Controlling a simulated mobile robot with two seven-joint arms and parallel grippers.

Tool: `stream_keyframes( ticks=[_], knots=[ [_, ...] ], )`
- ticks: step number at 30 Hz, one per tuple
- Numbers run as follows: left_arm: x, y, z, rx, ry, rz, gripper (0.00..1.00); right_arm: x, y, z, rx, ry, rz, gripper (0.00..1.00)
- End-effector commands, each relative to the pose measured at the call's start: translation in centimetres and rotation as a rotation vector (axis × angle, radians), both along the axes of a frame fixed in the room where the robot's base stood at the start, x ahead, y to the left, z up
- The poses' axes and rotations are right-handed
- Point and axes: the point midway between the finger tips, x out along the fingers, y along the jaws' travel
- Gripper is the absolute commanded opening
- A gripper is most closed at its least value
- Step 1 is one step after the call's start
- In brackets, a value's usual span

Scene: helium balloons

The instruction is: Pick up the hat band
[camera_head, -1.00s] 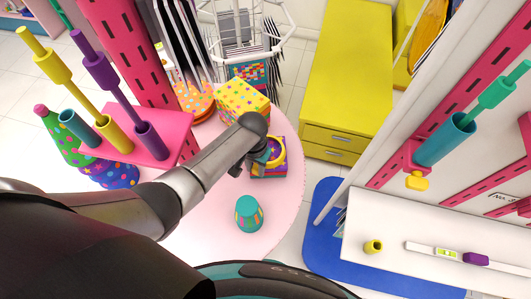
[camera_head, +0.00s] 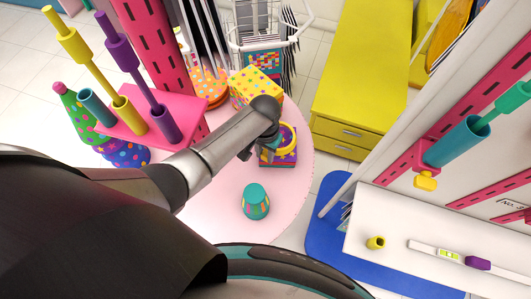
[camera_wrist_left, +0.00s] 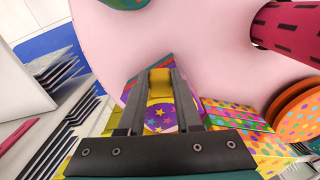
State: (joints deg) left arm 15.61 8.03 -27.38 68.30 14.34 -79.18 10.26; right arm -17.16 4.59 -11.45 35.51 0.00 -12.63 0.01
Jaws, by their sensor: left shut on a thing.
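A yellow ring-shaped band (camera_head: 291,136), which I take as the hat band, is at a purple and multicoloured box (camera_head: 285,160) on the pink round table. My left gripper (camera_head: 262,146) reaches down to it from the left, its fingers partly hidden by my arm. In the left wrist view the two fingers of my left gripper (camera_wrist_left: 162,78) are shut on the yellow band (camera_wrist_left: 160,90). Below the band shows a purple surface with stars (camera_wrist_left: 160,116). I cannot tell whether the band touches the box. My right gripper is not in view.
A polka-dotted yellow box (camera_head: 250,84) is behind the gripper. A pink stand (camera_head: 185,118) with coloured tubes is on the left. A yellow cabinet (camera_head: 365,60) is beyond the table.

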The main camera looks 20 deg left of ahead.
Motion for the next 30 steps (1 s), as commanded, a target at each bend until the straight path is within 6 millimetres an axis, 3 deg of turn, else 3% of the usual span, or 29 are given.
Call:
stream_keyframes(
  ticks=[9, 18, 24, 30],
  knots=[
    [0.1, 0.0, 7.5, -0.001, -0.006, -0.001, 0.0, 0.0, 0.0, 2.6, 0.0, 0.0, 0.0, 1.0],
    [0.1, 0.0, 14.8, 0.0, -0.005, 0.0, 0.0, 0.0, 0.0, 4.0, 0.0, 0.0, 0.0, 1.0],
    [0.0, 0.0, 17.3, 0.0, -0.001, 0.0, 0.0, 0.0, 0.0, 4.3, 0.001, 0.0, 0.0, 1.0],
    [0.0, 0.0, 18.0, 0.0, 0.0, 0.0, 0.0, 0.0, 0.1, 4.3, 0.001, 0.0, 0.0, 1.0]
  ],
)
